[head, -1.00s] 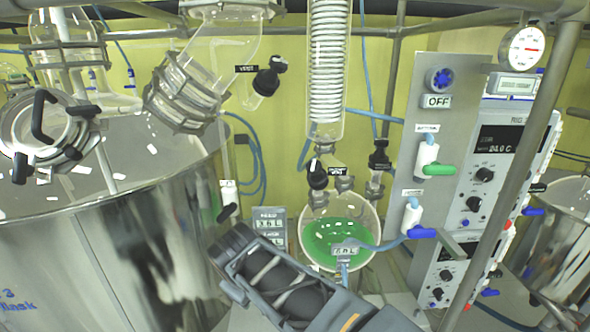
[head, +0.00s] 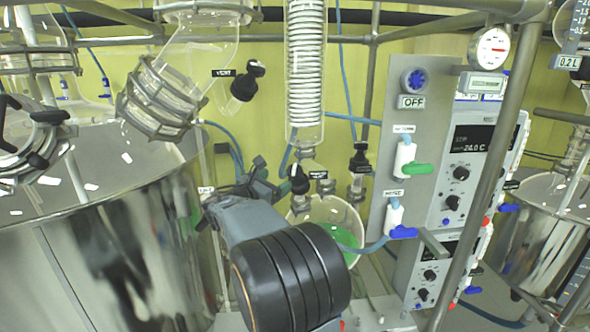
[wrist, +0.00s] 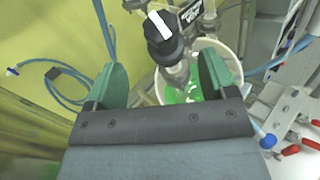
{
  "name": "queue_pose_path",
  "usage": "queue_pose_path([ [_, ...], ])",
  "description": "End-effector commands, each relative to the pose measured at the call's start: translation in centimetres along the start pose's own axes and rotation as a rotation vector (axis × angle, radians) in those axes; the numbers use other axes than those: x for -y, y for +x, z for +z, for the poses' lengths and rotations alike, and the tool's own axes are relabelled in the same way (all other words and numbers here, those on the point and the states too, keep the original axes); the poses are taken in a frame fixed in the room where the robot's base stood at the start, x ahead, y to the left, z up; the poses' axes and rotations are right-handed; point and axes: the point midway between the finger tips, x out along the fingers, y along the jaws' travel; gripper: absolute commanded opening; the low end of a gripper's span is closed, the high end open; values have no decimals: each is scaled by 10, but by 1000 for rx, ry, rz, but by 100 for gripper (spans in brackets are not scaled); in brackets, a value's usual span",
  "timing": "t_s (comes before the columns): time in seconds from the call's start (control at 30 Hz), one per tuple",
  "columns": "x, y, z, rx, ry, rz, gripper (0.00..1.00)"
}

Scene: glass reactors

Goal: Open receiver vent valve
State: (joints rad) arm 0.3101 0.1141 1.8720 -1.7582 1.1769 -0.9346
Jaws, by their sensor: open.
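A black valve knob (head: 299,180) with a white stripe stands below the coiled glass condenser, above the receiver bucket. It also shows in the wrist view (wrist: 164,38), with a small dark label (wrist: 192,13) beside it that I cannot read for sure. My gripper (wrist: 163,72) is open and empty. Its green fingers lie on either side of the knob's line, the knob just beyond the fingertips in the picture. In the head view my gripper (head: 274,180) is left of the knob, and my wrist partly hides the bucket.
The white bucket (head: 352,215) holds green liquid. A second black knob (head: 250,80) marked VENT is higher on the left glass. A control panel (head: 415,110) with green and blue valve handles stands right. A large steel vessel (head: 110,230) is left. Blue hoses hang near the knob.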

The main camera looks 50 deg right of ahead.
Motion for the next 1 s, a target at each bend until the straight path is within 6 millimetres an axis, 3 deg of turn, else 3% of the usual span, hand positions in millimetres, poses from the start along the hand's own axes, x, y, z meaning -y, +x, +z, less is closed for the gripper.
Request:
queue_pose_path([
  [0.2,0,45,3,-2,0,-5,78],
  [0.5,0,87,1,-3,2,-2,78],
  [0.7,0,99,1,-2,3,-1,78],
  [1.0,0,102,0,-3,3,0,78],
])
